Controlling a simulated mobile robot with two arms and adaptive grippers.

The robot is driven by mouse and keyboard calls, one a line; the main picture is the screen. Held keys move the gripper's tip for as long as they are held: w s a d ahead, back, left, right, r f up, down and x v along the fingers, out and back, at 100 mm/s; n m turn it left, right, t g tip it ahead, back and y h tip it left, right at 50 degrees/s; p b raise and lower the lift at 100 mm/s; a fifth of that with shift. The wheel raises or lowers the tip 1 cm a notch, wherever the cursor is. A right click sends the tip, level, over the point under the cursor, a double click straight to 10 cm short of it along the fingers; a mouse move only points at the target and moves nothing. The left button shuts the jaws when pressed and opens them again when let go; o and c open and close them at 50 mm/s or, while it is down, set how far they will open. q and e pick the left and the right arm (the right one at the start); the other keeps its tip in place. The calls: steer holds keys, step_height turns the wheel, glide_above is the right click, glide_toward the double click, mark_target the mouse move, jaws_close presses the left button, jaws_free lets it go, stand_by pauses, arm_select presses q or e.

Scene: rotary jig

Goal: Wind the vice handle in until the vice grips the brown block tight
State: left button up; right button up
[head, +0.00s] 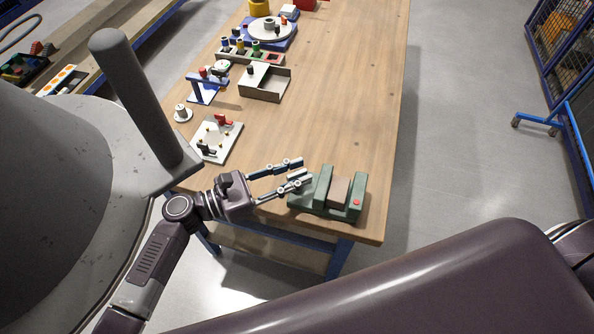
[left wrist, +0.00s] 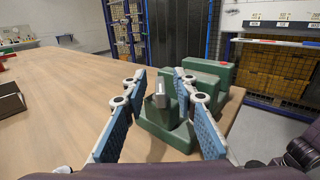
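The green vice (head: 310,200) stands on the wooden table near its front right corner. The brown block (head: 340,190) sits between its jaws; whether the jaws touch it on both sides I cannot tell. In the left wrist view the vice (left wrist: 170,140) is straight ahead, with the grey handle (left wrist: 160,92) upright at its near end. My left gripper (head: 302,171) is at the vice's left end. Its blue-padded fingers (left wrist: 159,80) are spread on either side of the handle, with gaps visible. The block is not clearly seen there. My right gripper is out of view.
A white plate with small fittings (head: 222,138) lies left of the vice. Farther back are a grey open box (head: 268,84), a blue stand (head: 207,90) and a round turntable (head: 268,29). The table's middle is clear. Its right edge is close to the vice.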

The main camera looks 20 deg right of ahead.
arm_select(q)
steer(key=s+a, duration=0.1)
steer(key=a, duration=1)
steer(key=shift+a, duration=0.3)
steer(key=shift+s, duration=0.1)
